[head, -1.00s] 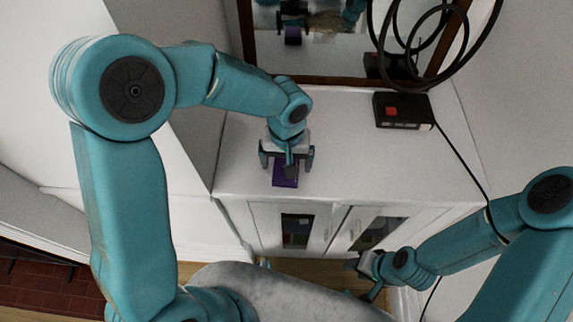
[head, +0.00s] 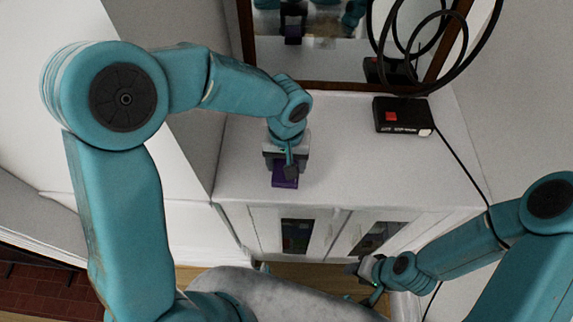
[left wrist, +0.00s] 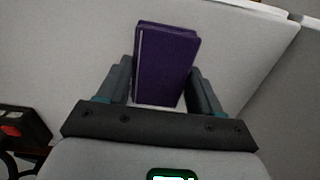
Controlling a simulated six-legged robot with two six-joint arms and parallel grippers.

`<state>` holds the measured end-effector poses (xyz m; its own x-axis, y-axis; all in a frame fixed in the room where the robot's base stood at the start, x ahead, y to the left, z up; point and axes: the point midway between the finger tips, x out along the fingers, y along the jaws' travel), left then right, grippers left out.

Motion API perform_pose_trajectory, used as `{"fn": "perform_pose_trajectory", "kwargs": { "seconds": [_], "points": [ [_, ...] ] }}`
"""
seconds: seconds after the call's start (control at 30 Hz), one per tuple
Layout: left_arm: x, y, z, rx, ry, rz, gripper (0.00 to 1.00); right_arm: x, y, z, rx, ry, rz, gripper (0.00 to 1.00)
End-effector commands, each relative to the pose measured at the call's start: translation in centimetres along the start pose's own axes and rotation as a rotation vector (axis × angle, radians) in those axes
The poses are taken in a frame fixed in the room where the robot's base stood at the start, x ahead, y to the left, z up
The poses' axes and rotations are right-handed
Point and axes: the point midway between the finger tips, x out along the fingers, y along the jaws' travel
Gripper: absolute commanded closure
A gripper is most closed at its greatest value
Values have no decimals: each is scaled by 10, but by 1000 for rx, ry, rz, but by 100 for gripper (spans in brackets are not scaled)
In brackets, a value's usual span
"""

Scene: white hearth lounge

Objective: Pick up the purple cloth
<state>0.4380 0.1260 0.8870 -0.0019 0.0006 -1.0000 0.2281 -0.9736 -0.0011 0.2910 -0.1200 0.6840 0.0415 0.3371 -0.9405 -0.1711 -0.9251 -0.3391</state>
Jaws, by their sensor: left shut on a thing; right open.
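The purple cloth (head: 285,181) is a small folded block on the white cabinet top, near its front edge. My left gripper (head: 287,170) is over it and shut on it. In the left wrist view the cloth (left wrist: 166,62) sits between the two fingers of the left gripper (left wrist: 164,88), with its far part sticking out beyond them. I cannot tell whether it is clear of the surface. My right gripper (head: 362,284) is open and empty, low in front of the cabinet doors.
A black box with a red button (head: 403,116) stands on the cabinet top (head: 350,165) to the right, with a black cable running from it. A framed mirror (head: 330,55) and black cable loops are at the back. The cabinet top between is clear.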

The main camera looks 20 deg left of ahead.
Motion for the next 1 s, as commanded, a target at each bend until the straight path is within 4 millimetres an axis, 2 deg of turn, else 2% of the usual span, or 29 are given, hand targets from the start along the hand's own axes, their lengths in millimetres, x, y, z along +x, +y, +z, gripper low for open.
{"fn": "perform_pose_trajectory", "kwargs": {
  "seconds": [0.17, 0.3, 0.5, 0.7, 1.0],
  "points": [
    [-48, 1, -1, -1, 10, 6, 65, -2, -1, 0, 0, 0, 0, 57],
    [-94, 1, -1, -1, 8, 6, 65, -4, -1, 0, 0, 0, 0, 57],
    [-146, 1, 0, 0, 6, 4, 65, -7, -2, 0, 0, 0, 0, 57],
    [-174, 0, 0, 1, 2, 2, 65, -8, -3, 0, 0, 0, 0, 57],
    [-180, 0, 0, 1, 1, 1, 65, -9, -3, 0, 0, 0, 0, 57]
  ]
}}
